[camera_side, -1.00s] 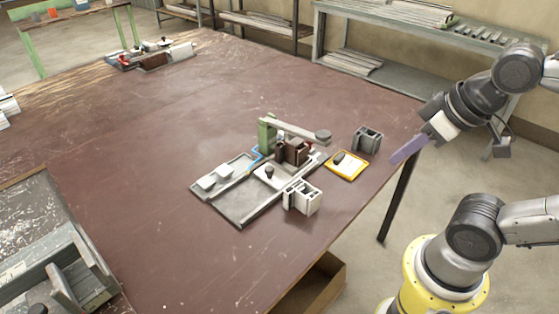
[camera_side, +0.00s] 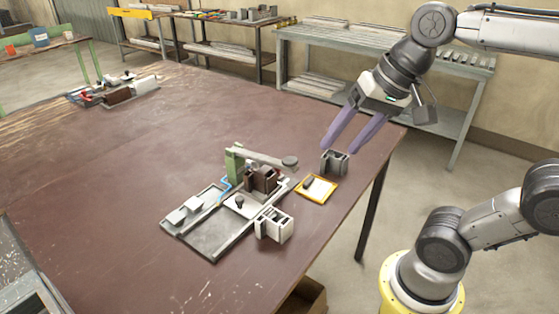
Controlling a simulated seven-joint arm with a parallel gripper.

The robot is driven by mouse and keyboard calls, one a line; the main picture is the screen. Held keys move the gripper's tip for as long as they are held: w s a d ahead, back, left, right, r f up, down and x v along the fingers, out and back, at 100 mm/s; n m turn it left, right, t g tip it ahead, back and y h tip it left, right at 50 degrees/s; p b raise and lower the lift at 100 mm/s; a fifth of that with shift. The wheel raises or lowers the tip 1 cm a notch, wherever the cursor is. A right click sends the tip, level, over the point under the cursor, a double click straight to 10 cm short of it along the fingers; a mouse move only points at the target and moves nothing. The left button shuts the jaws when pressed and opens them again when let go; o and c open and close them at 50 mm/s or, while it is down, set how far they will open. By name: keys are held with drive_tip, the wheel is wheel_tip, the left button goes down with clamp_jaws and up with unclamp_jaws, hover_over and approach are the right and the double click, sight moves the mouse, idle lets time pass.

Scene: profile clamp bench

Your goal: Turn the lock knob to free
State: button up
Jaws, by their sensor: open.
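A clamp fixture with a grey base plate (camera_side: 212,238) lies on the brown table. It carries a green post (camera_side: 234,163) with a grey lever arm ending in a round dark knob (camera_side: 290,162), a dark brown block (camera_side: 263,179) and a small black knob (camera_side: 239,201). A yellow-edged plate (camera_side: 321,188) to its right bears another small dark knob (camera_side: 307,183). I cannot tell which knob is the lock knob, nor read its setting. My gripper (camera_side: 340,152) is open and empty, its two purple fingers apart and pointing down-left, right of the lever and apart from the knobs.
A grey slotted block (camera_side: 334,162) stands just under my fingertips in the picture. A white slotted block (camera_side: 273,225) stands at the fixture's front right. A second fixture (camera_side: 115,91) sits far left. The table (camera_side: 130,190) left of the fixture is clear.

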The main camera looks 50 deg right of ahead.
drive_tip(key=w+d+m+g+y, duration=0.1)
drive_tip(key=w+d+m, duration=0.35)
drive_tip(key=w, duration=0.45)
drive_tip(key=w+d+m+g+y, duration=0.1)
drive_tip(key=w+d+m, duration=0.2)
drive_tip(key=w+m, duration=0.4)
drive_tip(key=w+d+f+m, duration=0.2)
drive_tip(key=w+d+f, duration=0.3)
drive_tip(key=w+d, duration=0.25)
drive_tip(key=d+f+m+g+y, duration=0.1)
drive_tip(key=d+f, duration=0.5)
drive_tip(key=f, duration=0.1)
drive_tip(key=x, duration=1.3)
drive_tip(key=shift+s+a+f, duration=0.1)
drive_tip(key=shift+s+a, duration=0.25)
clamp_jaws()
